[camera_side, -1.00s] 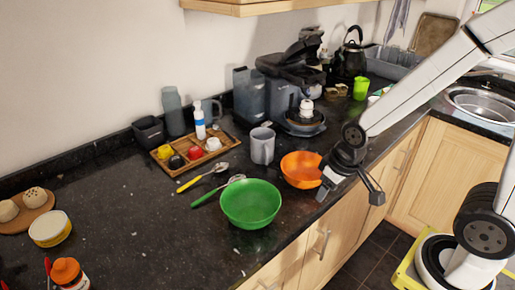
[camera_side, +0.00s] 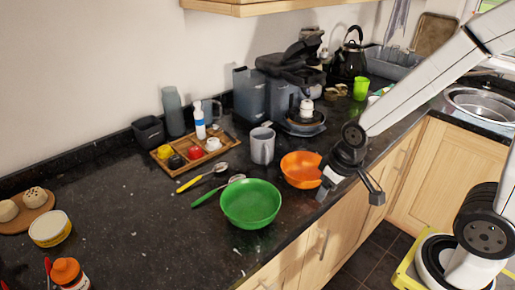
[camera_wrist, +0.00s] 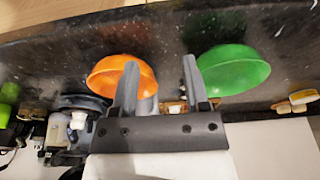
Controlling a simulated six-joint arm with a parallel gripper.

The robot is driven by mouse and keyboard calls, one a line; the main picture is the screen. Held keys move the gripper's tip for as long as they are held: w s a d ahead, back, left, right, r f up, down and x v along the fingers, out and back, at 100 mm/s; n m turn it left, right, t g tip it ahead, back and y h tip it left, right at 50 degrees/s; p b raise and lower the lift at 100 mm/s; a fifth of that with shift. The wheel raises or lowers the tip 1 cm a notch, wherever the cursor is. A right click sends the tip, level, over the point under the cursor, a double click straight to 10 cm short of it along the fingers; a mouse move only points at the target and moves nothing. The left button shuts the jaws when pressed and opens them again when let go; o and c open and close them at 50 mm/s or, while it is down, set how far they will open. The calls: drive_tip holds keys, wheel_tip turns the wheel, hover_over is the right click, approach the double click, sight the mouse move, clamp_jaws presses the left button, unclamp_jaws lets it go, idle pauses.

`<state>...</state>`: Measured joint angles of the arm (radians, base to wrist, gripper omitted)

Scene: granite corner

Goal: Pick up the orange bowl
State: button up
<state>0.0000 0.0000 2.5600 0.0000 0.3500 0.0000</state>
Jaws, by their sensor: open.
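The orange bowl (camera_side: 300,168) stands upright on the dark counter near its front edge. My gripper (camera_side: 349,192) is just right of it in the side view, with its fingers spread open and nothing between them. In the wrist view the orange bowl (camera_wrist: 118,72) shows at upper left, partly behind the left finger of my gripper (camera_wrist: 160,78). I cannot tell whether that finger touches the bowl. The bowl's right side is partly hidden by my gripper in the side view.
A green bowl (camera_side: 250,203) stands left of the orange one, and shows in the wrist view (camera_wrist: 233,70). A grey mug (camera_side: 262,146) stands behind. Two spoons (camera_side: 202,177) lie left. A wooden tray (camera_side: 225,143) holds small items. The counter's left middle is clear.

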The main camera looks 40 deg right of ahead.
drive_tip(key=shift+o, duration=0.4)
drive_tip(key=shift+r, duration=0.1)
